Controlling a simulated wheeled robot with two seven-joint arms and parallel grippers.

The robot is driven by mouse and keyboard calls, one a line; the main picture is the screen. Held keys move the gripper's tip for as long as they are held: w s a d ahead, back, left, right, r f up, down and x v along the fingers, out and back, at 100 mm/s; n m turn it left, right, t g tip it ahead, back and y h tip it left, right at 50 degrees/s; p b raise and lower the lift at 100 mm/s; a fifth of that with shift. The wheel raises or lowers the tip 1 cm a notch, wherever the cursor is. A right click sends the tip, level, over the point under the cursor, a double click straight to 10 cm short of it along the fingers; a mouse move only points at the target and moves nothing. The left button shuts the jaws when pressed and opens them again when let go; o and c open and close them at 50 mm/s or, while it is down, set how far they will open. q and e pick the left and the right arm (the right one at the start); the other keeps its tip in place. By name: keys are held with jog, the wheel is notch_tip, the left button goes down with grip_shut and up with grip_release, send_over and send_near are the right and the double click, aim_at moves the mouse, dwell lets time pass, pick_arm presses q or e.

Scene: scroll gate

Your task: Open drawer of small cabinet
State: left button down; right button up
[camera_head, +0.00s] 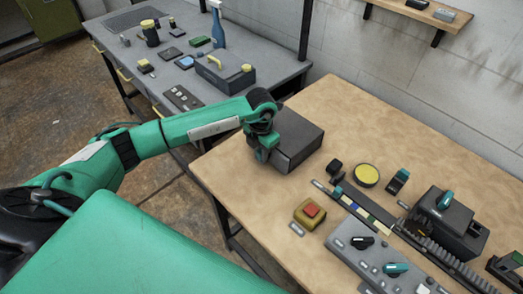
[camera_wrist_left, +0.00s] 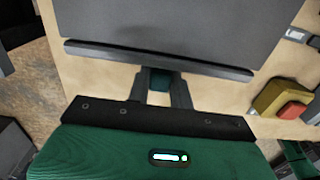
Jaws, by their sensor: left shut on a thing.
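The small cabinet (camera_head: 301,141) is a dark grey box on the near left part of the wooden table. In the left wrist view, its flat grey top (camera_wrist_left: 175,22) fills the upper middle. The drawer front (camera_wrist_left: 158,60) shows there as a dark strip along its near side; I cannot tell how far it stands out. My left gripper (camera_head: 263,154) is at the front of the cabinet, shut on the drawer handle. In the wrist view its two fingers (camera_wrist_left: 160,86) reach to the drawer front, with a small teal part between them. The handle is mostly hidden. My right gripper is not in view.
A yellow box with a red button (camera_head: 310,212), a yellow disc (camera_head: 365,175) and a switch panel (camera_head: 375,254) lie to the right of the cabinet. A grey workbench (camera_head: 150,75) with several items stands at the back left. Bare wood lies around the cabinet.

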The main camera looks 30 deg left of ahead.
pick_arm(q)
jog(key=s+a, duration=0.1)
jog(key=s, duration=0.2)
jog(key=s+a+b, duration=0.1)
jog(key=s, duration=0.3)
jog(key=s+a, duration=0.2)
jog(key=s, duration=0.1)
jog(key=shift+s+f, duration=0.1)
jog(key=shift+s, duration=0.25)
jog(key=shift+s+a+b, duration=0.1)
jog(key=shift+s+b, duration=0.2)
jog(key=shift+s, duration=0.2)
jog(key=c, duration=1.2)
grip_release()
jog(key=shift+c, duration=0.2)
jog(key=shift+r, duration=0.6)
notch_tip(320, 180, up, 13)
jog(key=b, duration=0.2)
jog(key=shift+b, duration=0.4)
jog(key=shift+f, duration=0.1)
